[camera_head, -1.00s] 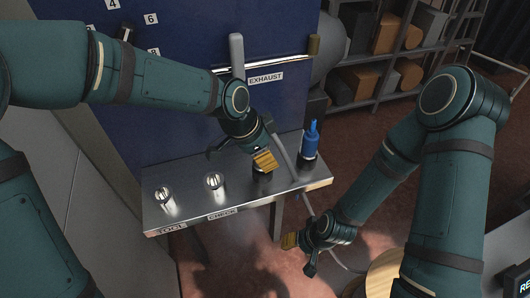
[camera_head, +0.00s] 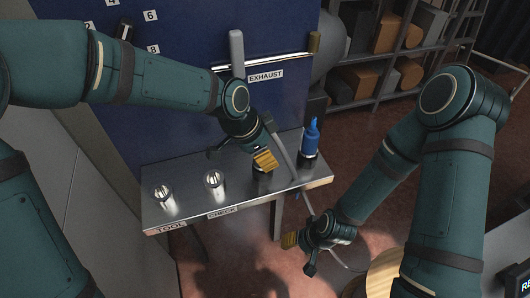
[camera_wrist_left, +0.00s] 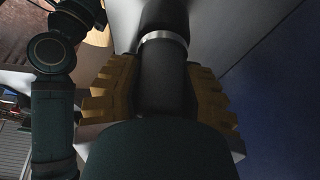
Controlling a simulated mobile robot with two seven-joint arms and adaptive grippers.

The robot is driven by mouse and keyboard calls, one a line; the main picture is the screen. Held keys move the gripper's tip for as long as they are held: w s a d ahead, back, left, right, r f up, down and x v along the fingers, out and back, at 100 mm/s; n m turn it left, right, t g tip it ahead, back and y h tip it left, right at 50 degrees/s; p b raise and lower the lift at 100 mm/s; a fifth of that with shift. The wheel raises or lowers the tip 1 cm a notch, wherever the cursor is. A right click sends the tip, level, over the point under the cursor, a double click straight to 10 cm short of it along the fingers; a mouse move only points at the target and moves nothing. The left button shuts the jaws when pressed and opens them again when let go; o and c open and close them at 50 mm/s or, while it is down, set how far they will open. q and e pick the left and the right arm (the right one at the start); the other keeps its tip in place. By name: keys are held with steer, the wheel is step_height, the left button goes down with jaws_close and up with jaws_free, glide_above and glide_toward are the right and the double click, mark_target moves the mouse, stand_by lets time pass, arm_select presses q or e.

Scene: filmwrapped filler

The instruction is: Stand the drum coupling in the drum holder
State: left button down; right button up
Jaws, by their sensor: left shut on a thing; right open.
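My left gripper (camera_head: 265,160) is low over the steel shelf (camera_head: 240,203). In the left wrist view its yellow fingers (camera_wrist_left: 160,95) are shut on a dark cylinder with a silver band, which I take for the drum coupling (camera_wrist_left: 163,60). In the head view the gripper mostly hides it. A dark round socket (camera_head: 262,174), perhaps the drum holder, shows just below the fingers; I cannot tell whether the coupling is in it. My right gripper (camera_head: 290,240) is open and apart, below the shelf's front edge.
Two shiny metal cups (camera_head: 163,196) (camera_head: 214,182) stand on the shelf's left half. A blue bottle-like thing (camera_head: 311,136) stands in a dark holder at the right end. A grey hose or rod (camera_head: 282,157) passes beside my left gripper. A blue panel (camera_head: 190,110) rises behind the shelf.

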arm_select(q)
steer(key=c, duration=0.6)
jaws_free()
steer(key=shift+f, duration=0.1)
steer(key=shift+o, duration=0.2)
